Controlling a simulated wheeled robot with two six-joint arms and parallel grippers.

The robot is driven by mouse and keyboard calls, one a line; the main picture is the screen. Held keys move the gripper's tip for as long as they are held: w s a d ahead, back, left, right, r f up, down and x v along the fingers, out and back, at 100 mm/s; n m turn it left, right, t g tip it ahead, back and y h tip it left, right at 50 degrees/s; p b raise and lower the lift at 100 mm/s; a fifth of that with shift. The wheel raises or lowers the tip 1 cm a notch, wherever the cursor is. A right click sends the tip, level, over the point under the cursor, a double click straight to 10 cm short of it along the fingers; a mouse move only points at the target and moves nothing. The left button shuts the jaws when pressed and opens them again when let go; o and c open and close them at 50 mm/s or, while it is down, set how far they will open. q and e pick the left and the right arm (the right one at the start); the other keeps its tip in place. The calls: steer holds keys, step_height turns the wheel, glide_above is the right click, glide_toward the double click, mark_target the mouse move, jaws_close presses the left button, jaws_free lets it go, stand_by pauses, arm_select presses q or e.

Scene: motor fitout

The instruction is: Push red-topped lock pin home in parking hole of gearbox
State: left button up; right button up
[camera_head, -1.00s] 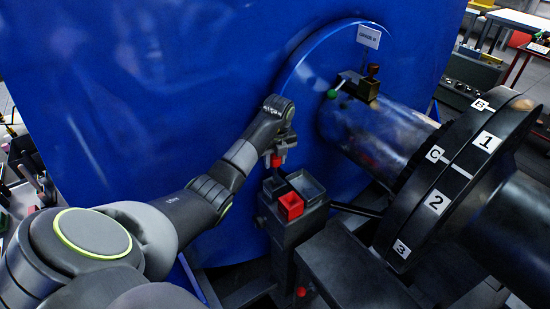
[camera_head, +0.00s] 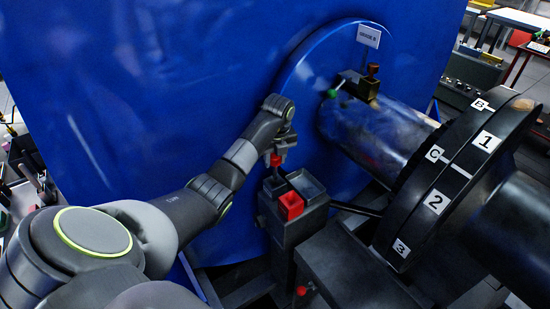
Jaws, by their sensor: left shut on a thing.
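My left gripper (camera_head: 284,147) points down beside the blue motor housing, shut on the red-topped lock pin (camera_head: 276,160). Only the red top of the pin shows under the fingers; its shank is hidden or too small to tell. The pin is just above a dark post (camera_head: 285,228) that carries small trays. I cannot tell whether the pin touches the post. The parking hole is not clearly visible. My right gripper is out of the picture.
A red open box (camera_head: 290,207) and a grey tray (camera_head: 308,186) sit on top of the post. A large black coupling disc (camera_head: 455,180) marked with numbers and letters stands at right on a shaft (camera_head: 375,130). The blue housing (camera_head: 180,90) walls off the back.

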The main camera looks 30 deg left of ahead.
mark_target(275, 169)
arm_select(q)
steer(key=shift+s+f+b, duration=0.1)
steer(key=shift+f+b, duration=1.5)
steer(key=shift+f, duration=0.65)
steer(key=shift+r, duration=0.15)
steer(key=shift+w+r+p, duration=0.2)
steer(key=shift+r+p, duration=1.35)
steer(key=shift+r, duration=0.25)
steer(key=shift+s, duration=0.1)
stand_by(0.9)
steer(key=shift+s+f+b, duration=0.1)
steer(key=shift+f+b, duration=1.35)
steer(key=shift+f, duration=0.55)
steer(key=o, duration=1.1)
steer(key=shift+o, duration=0.2)
